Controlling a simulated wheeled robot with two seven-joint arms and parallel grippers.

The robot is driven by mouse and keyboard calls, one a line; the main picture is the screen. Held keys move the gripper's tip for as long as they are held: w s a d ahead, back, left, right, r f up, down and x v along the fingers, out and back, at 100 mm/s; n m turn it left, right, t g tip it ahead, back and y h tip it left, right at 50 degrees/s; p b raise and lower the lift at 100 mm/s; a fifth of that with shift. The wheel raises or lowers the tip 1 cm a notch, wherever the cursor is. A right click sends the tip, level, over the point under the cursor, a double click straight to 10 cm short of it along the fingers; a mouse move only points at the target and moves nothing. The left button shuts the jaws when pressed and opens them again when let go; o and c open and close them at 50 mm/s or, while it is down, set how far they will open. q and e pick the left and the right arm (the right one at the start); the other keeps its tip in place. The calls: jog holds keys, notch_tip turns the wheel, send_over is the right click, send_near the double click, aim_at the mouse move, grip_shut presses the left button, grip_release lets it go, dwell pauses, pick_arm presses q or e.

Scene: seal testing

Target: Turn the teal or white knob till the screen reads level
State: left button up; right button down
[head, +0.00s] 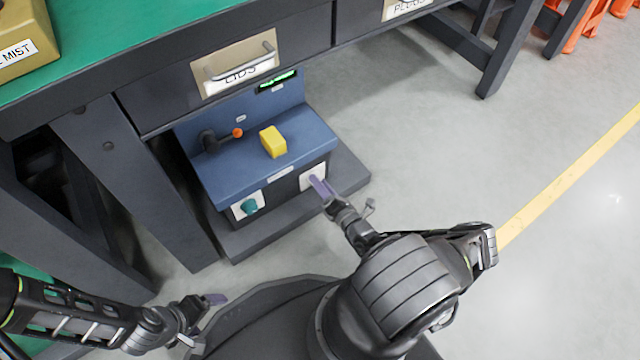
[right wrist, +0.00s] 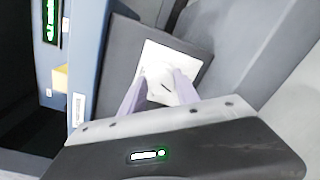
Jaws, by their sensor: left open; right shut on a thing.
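The teal knob (head: 250,206) sits on a white plate at the front left of the blue machine (head: 215,178). The white knob (right wrist: 160,84) is on the white plate at the machine's front right. My right gripper (head: 320,186) is shut on the white knob; its two purple fingers (right wrist: 158,92) lie on either side of it in the right wrist view. The screen (head: 277,81) is a small dark strip with green text at the machine's top back; it also shows in the right wrist view (right wrist: 51,20). Its text is too small to read. My left gripper (head: 214,300) is open and empty, low at the left.
A yellow block (head: 272,142) and a black lever with an orange tip (head: 237,132) are on the machine's top. The workbench with a drawer (head: 240,66) overhangs the machine, and a bench leg (head: 140,180) stands to its left. The floor to the right (head: 450,150) is clear.

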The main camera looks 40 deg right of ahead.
jog(key=shift+m, duration=1.1)
jog(key=shift+b, duration=0.3)
jog(key=c, duration=0.9)
grip_release()
jog(key=shift+s+p, duration=0.3)
jog(key=shift+s, duration=0.25)
jog(key=s+p, duration=0.1)
jog(key=s, duration=0.5)
jog(key=shift+s+r+p, duration=0.15)
jog(key=shift+s+p, duration=0.25)
